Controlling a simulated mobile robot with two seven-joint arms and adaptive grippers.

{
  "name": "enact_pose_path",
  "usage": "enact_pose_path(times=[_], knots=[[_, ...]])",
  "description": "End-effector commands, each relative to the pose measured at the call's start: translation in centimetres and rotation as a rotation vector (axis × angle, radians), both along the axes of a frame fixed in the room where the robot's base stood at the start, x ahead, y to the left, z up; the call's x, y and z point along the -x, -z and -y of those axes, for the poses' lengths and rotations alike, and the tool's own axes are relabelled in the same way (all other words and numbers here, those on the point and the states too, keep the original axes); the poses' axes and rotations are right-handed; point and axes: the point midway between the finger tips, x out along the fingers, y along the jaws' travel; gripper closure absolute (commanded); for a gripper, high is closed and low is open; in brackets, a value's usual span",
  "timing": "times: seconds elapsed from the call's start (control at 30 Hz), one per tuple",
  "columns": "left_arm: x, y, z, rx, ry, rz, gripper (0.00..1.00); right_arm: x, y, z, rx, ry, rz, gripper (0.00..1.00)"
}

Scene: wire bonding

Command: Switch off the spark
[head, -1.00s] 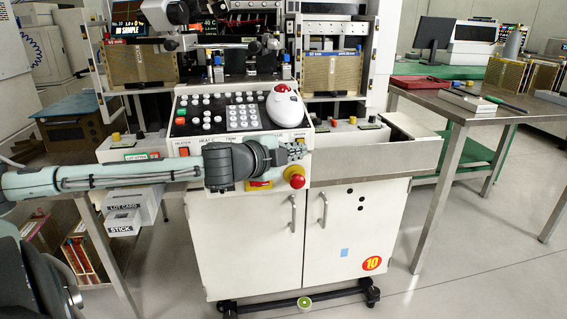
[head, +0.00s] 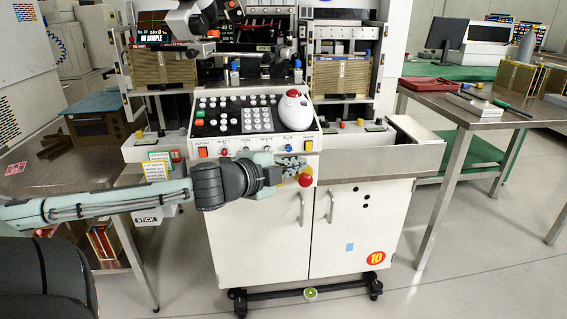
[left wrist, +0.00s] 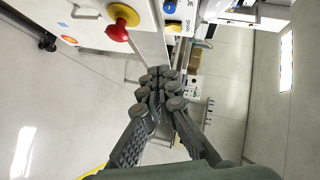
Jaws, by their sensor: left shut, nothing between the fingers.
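The control console (head: 262,150) has a row of switches and knobs along its front edge, with a red switch (head: 202,152) at the left end and a yellow switch (head: 309,146) at the right end. My left gripper (head: 297,165) is shut and empty, in front of the console just below the row's right end. Its closed fingers show in the left wrist view (left wrist: 157,78). Contact with the console cannot be told. My right gripper is out of view.
A red mushroom button (head: 305,180) on a yellow base sits just below my left fingertips; it also shows in the left wrist view (left wrist: 118,31). A white trackball (head: 293,110) tops the console. A white cabinet (head: 262,230) stands below. A metal table (head: 478,118) is at right.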

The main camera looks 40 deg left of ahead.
Motion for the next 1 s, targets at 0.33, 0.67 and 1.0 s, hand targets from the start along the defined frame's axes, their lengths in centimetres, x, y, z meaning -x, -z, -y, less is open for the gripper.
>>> enact_pose_path(times=[0.33, 0.67, 1.0], knots=[[4.3, -0.5, 0.3, 0.001, 0.001, -0.001, 1.0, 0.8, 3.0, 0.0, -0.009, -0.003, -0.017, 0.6], [4.5, -0.5, 0.4, -0.001, 0.002, 0.0, 1.0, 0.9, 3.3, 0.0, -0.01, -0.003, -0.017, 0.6], [4.5, -0.3, 0.2, 0.002, -0.004, -0.003, 1.0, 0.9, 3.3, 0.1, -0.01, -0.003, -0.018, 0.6]])
